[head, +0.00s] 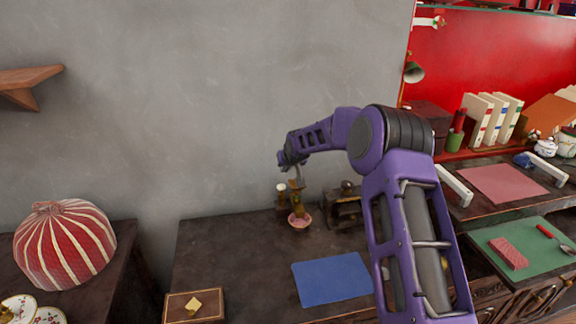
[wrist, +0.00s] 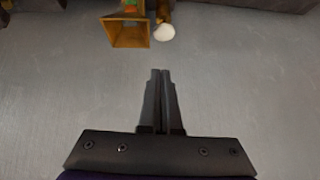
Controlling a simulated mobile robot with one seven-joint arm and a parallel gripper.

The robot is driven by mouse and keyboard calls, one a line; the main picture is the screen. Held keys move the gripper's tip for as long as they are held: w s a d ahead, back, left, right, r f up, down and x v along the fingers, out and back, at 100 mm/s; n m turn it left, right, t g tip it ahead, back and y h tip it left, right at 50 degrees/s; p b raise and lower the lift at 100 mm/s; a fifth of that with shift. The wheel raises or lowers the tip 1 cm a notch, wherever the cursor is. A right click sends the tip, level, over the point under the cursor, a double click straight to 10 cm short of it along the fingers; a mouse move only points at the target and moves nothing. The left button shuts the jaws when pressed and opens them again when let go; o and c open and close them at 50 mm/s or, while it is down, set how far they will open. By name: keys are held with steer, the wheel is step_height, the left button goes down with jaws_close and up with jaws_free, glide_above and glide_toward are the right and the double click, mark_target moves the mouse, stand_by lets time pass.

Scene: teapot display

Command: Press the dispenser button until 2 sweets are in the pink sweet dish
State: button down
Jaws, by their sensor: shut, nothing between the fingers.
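The dispenser (head: 294,197) stands at the back of the dark table, close to the wall; it is small and partly hidden here. Its square amber-brown hopper (wrist: 128,33) shows at the top of the wrist view, with a round white knob (wrist: 164,32), which looks like the button, just right of it. The pink sweet dish (head: 299,222) sits at the dispenser's foot; I cannot make out how many sweets are in it. My gripper (wrist: 160,72) is shut and empty, its fingertips apart from the knob in the picture. In the head view my gripper (head: 299,178) hangs above the dispenser.
A blue mat (head: 332,280) lies on the table in front. A wooden box (head: 194,306) with a yellow piece on top is at the front left. A dark metal object (head: 346,207) stands right of the dish, partly behind my arm. A striped red cover (head: 65,245) is far left.

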mark_target(283, 188)
steer(key=f, duration=0.3)
steer(key=w+f, duration=0.1)
steer(key=f, duration=0.1)
steer(key=shift+a, duration=0.3)
steer(key=shift+f, duration=0.4)
step_height(283, 188, down, 2)
steer(key=shift+f+b, duration=0.1)
steer(key=shift+b, duration=1.15)
steer(key=shift+s, duration=0.1)
